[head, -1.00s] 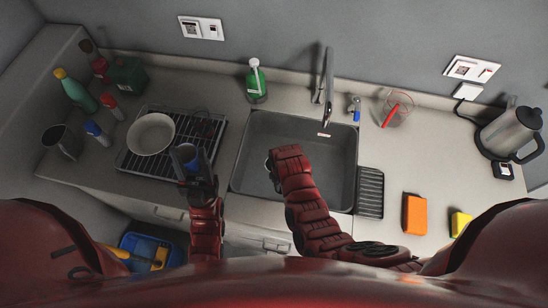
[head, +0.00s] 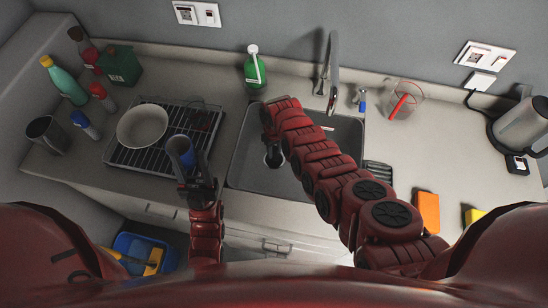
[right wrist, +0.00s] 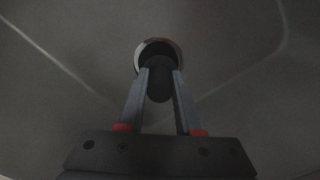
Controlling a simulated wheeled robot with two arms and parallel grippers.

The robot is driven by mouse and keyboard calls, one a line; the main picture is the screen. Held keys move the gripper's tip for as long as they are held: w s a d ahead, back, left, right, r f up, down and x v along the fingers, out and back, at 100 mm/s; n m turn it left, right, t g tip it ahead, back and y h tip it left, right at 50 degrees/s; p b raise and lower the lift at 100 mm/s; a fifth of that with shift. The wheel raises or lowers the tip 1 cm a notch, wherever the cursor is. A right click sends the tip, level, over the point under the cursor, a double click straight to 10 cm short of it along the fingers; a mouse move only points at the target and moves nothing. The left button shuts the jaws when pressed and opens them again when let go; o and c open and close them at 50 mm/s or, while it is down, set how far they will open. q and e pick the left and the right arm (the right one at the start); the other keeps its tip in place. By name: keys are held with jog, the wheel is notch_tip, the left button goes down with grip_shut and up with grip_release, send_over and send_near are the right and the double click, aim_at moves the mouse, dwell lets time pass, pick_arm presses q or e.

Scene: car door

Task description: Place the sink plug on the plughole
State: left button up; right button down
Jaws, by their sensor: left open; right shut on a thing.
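My right gripper (right wrist: 164,76) is shut on the sink plug (right wrist: 160,84), a dark, round-ended piece between its fingers. Just beyond the plug, in the right wrist view, a shiny metal ring with a dark centre, which looks like the plughole (right wrist: 141,48), is partly covered by it. I cannot tell whether plug and ring touch. In the head view a small shiny round part (head: 274,158) shows below my right wrist, inside the sink (head: 250,172); the right fingers are mostly hidden there. My left gripper (head: 192,180) is open, close to a blue cup (head: 180,150).
A drying rack (head: 130,164) with a white bowl (head: 142,125) is left of the sink. A faucet (head: 332,70) and a green soap bottle (head: 254,68) stand behind it. Right of it are a glass (head: 406,102) and an orange sponge (head: 428,212).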

aim_at(274, 154)
jog(key=shift+w+b, duration=0.2)
jog(key=shift+b, duration=0.3)
notch_tip(274, 154, down, 3)
jog(key=b, duration=0.3)
jog(key=shift+a+r, duration=0.1)
jog(key=shift+w+f, duration=0.1)
jog(key=shift+f, duration=0.3)
jog(key=shift+w, duration=0.1)
jog(key=shift+r, duration=0.15)
jog(key=c, duration=0.6)
grip_release()
